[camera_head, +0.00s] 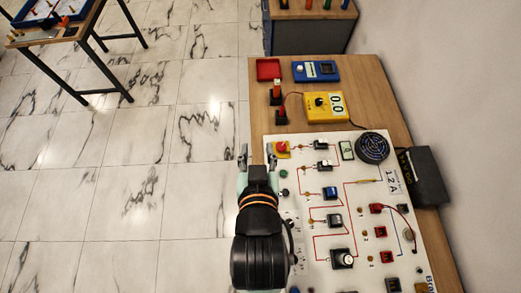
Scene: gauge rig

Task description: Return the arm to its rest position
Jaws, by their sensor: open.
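My gripper (258,160) is at the left edge of the white gauge panel, with its fingers spread apart and nothing visible between them. My arm reaches up from the bottom of the picture and hides part of the panel's left side. The white panel (300,225) lies on the wooden bench and carries red wiring, switches, knobs and a round dark speaker-like disc (372,148). A red knob on a yellow base (281,148) sits at the panel's upper left corner, close to the right of my gripper.
Open tiled floor (150,190) lies left; another table stands upper left.

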